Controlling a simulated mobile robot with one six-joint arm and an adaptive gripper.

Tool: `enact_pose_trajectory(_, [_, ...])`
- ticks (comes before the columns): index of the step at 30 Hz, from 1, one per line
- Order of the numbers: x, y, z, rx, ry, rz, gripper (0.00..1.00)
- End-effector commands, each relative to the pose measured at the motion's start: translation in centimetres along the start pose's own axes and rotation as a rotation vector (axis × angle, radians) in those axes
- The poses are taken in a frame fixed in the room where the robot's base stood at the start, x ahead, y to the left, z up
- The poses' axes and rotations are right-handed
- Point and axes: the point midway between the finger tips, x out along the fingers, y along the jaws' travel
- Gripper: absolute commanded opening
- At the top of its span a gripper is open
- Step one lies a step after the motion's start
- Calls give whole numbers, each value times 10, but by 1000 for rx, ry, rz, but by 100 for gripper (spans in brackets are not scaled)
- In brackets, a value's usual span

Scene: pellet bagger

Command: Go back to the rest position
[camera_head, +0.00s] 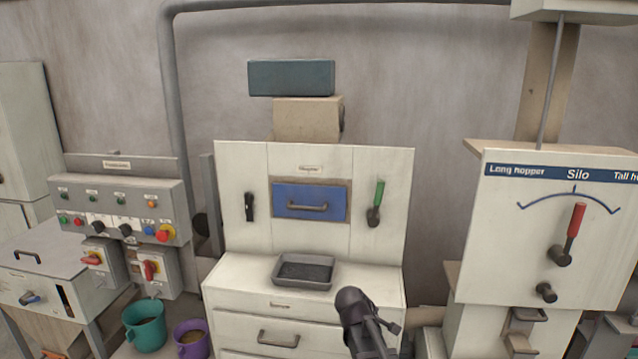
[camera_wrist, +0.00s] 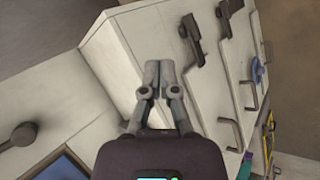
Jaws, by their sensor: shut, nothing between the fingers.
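My gripper (camera_wrist: 160,75) shows in the wrist view with its two grey fingers together and nothing between them. Its fingertips are in front of a pale cabinet face with dark handles; I cannot tell the exact gap. In the head view, a dark part of my arm stands at the bottom centre, in front of the right side of the white drawer cabinet (camera_head: 240,307). The fingertips are not clear there.
A grey tray (camera_head: 285,282) sits on the cabinet below a blue drawer (camera_head: 290,203). A control box (camera_head: 75,193) stands left, above a teal bucket (camera_head: 150,335) and a purple bucket (camera_head: 183,350). A silo panel (camera_head: 510,245) with a red lever (camera_head: 576,220) stands right.

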Motion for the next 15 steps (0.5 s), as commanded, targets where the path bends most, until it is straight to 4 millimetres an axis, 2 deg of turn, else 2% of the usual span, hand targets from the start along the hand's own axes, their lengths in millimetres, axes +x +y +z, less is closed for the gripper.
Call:
enact_pose_trajectory(1, [-1,-15,23,92,-14,-67,0])
enact_pose_trajectory(6, [-7,-63,71,409,-74,-308,0])
enact_pose_trajectory(10, [-19,-95,98,613,-135,-473,0])
enact_pose_trajectory(15, [-34,-122,118,781,-202,-619,0])
